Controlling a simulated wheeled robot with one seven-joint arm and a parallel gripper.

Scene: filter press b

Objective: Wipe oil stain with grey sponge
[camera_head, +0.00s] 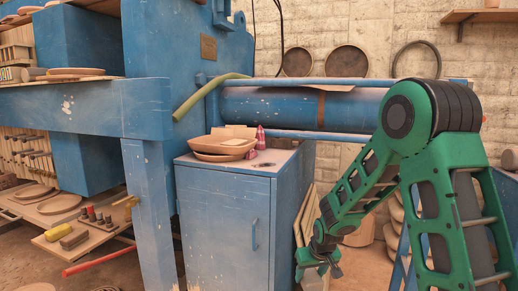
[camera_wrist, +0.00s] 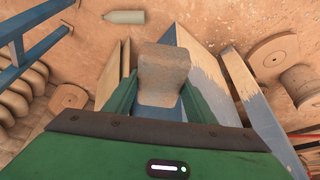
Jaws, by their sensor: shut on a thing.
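My gripper (camera_wrist: 160,100) is shut on the grey sponge (camera_wrist: 164,70), a rough grey-brown block that sticks out beyond the fingers in the wrist view. In the head view my gripper (camera_head: 322,264) hangs low, to the right of the blue cabinet (camera_head: 222,215) and well below its top. The sponge cannot be made out clearly there. A small dark oil stain (camera_head: 264,165) shows on the cabinet top, apart from the gripper.
Stacked wooden dishes (camera_head: 218,147) and a red-and-white item (camera_head: 260,138) stand beside the stain on the cabinet top. The blue press cylinder (camera_head: 300,106) runs behind. Boards (camera_head: 305,214) lean by the cabinet's right side. A shelf with tools (camera_head: 88,228) is at left.

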